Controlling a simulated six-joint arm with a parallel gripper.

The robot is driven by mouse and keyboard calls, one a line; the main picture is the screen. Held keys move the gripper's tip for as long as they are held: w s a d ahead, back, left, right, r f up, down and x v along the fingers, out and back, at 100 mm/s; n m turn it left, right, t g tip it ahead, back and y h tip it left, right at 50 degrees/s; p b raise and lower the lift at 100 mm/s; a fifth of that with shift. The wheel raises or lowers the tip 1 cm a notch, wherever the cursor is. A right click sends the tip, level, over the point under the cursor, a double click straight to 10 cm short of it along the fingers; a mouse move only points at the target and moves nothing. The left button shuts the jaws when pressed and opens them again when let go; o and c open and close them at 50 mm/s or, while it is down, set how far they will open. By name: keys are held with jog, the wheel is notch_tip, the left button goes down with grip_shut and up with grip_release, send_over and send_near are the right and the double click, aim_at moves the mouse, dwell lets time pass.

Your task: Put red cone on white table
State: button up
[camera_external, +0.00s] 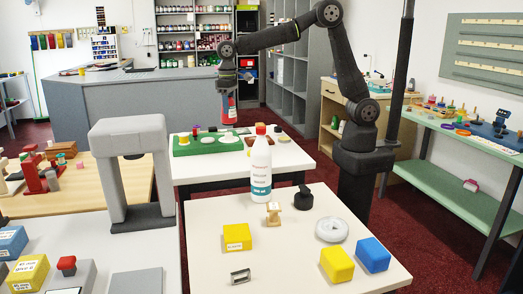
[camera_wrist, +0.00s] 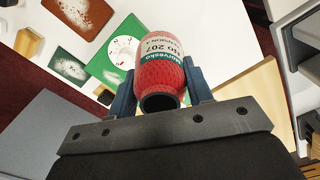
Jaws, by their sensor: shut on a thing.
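The red cone (camera_external: 229,110) hangs in my gripper (camera_external: 228,94), above the level of the middle white table (camera_external: 280,165) and towards its far side in the external view. In the wrist view the red cone (camera_wrist: 160,78) sits between the two blue-grey fingers of my gripper (camera_wrist: 160,85). They are shut on it, and its white and green label faces the camera. The white table (camera_wrist: 62,25) shows beyond the cone in that view. A second white-topped table (camera_external: 205,240) stands in front in the external view.
The middle table carries a green board (camera_external: 205,146) with small items.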

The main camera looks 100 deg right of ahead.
jog(key=s+d+m, duration=0.3)
jog(key=s+d, duration=0.1)
jog(key=d, duration=0.5)
jog(key=s+d+m, duration=0.2)
jog(key=s+d, duration=0.1)
jog(key=d, duration=0.6)
jog(key=s+d+m, duration=0.3)
jog(key=s+d, duration=0.1)
jog(key=d, duration=0.4)
jog(key=shift+d+f, duration=0.15)
jog(key=shift+f, duration=5.75)
jog(key=shift+f, duration=0.3)
jog(key=o, duration=1.2)
notch_tip(320, 180, up, 18)
jog(key=shift+f, duration=0.25)
